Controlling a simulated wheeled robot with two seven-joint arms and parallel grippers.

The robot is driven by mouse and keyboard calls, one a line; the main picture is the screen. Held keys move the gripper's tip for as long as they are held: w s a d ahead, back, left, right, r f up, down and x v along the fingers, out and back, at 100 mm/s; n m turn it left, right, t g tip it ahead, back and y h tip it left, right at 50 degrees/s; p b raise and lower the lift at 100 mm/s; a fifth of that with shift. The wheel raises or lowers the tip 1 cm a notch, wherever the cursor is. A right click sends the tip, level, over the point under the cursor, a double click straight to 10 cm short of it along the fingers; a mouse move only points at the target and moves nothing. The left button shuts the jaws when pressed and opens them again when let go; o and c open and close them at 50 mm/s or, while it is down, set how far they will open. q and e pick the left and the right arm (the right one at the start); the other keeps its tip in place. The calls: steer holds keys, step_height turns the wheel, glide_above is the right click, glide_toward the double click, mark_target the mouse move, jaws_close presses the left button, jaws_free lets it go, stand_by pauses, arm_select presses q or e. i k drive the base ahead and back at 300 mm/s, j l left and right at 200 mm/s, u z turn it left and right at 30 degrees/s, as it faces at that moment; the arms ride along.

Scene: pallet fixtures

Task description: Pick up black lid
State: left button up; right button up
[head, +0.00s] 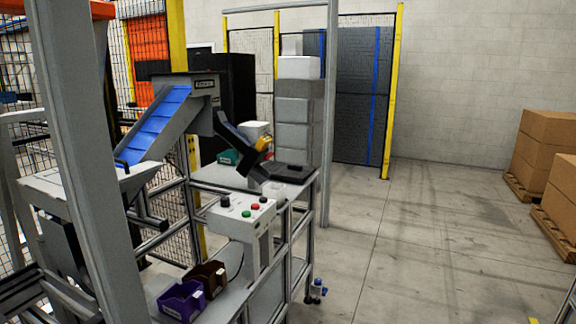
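A flat black piece (291,173) lies on the grey workbench (222,177), beneath the end of a dark sloping chute. It may be the black lid, but it is too small and far off to tell. Neither of my grippers shows in the head view.
A conveyor with a blue belt (155,125) stands at the left. A button box (240,212) sits at the bench front. A purple bin (181,301) and a brown bin (208,277) are on the lower shelf. A grey post (80,140) blocks the left.

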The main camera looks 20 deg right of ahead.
mark_target(286, 171)
steer(key=i+l, duration=0.55)
steer(key=l, duration=0.25)
steer(key=i+l+u, duration=0.1)
steer(key=i+l, duration=0.5)
steer(key=l, duration=0.2)
steer(key=i+l, duration=0.25)
steer(key=l, duration=0.15)
steer(key=i+l+u, duration=0.1)
steer(key=i+l, duration=0.2)
steer(key=l, duration=0.15)
